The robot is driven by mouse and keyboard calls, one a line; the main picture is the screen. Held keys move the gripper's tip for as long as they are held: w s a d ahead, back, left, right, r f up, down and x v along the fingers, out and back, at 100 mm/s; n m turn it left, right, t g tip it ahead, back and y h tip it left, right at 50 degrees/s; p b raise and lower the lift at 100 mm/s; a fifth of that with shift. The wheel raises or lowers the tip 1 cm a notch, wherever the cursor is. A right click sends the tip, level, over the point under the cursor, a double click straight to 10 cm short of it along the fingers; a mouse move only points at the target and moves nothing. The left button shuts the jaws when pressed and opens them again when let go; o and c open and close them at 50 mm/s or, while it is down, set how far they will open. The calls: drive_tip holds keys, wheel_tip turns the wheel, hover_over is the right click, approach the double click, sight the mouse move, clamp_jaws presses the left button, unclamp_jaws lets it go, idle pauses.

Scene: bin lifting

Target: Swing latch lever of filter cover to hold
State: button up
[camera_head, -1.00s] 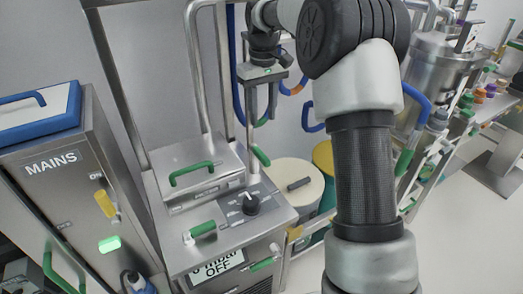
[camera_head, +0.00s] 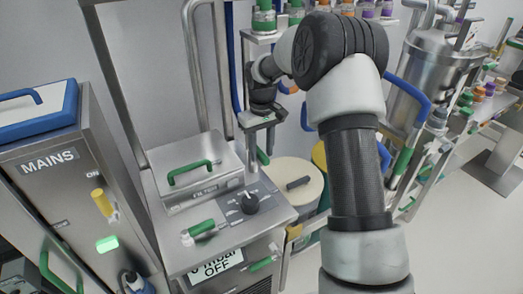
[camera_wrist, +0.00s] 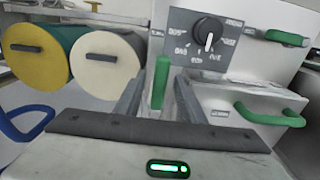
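The filter cover (camera_head: 178,160) is a closed steel lid with a green arched handle (camera_head: 190,172), on top of the steel cabinet. The handle also shows at the right in the wrist view (camera_wrist: 270,116). A green lever (camera_head: 263,157), which looks like the latch lever, stands upright beside the cover's right side. My gripper (camera_head: 260,147) points down at this lever, its fingers apart. In the wrist view the lever (camera_wrist: 160,82) shows between the two open fingers (camera_wrist: 160,92), with gaps at both sides. I cannot tell how deep it sits between them.
A black knob (camera_head: 250,203) and a green-handled lever (camera_head: 201,228) are on the cabinet top. A cream drum (camera_head: 298,188) stands close at the right. A vertical steel pipe (camera_head: 198,75) rises behind the cover. The MAINS cabinet (camera_head: 60,170) is at the left.

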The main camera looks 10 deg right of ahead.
clamp_jaws()
drive_tip(key=shift+a, duration=0.1)
drive_tip(key=w+a+m+p, duration=0.1)
drive_tip(key=a+m, duration=0.1)
drive_tip(key=m, duration=0.3)
drive_tip(key=w+a+m, duration=0.1)
drive_tip(key=a+m, duration=0.1)
drive_tip(key=m, duration=0.3)
drive_tip(key=w+a+m+p, duration=0.1)
drive_tip(key=a+m, duration=0.2)
drive_tip(key=m, duration=0.3)
drive_tip(key=shift+a+r+p, duration=0.1)
drive_tip(key=shift+p, duration=0.25)
drive_tip(key=shift+w+a+m+p, duration=0.2)
drive_tip(key=shift+w+m+p, duration=0.25)
drive_tip(key=shift+m, duration=0.55)
drive_tip(key=shift+w, duration=0.1)
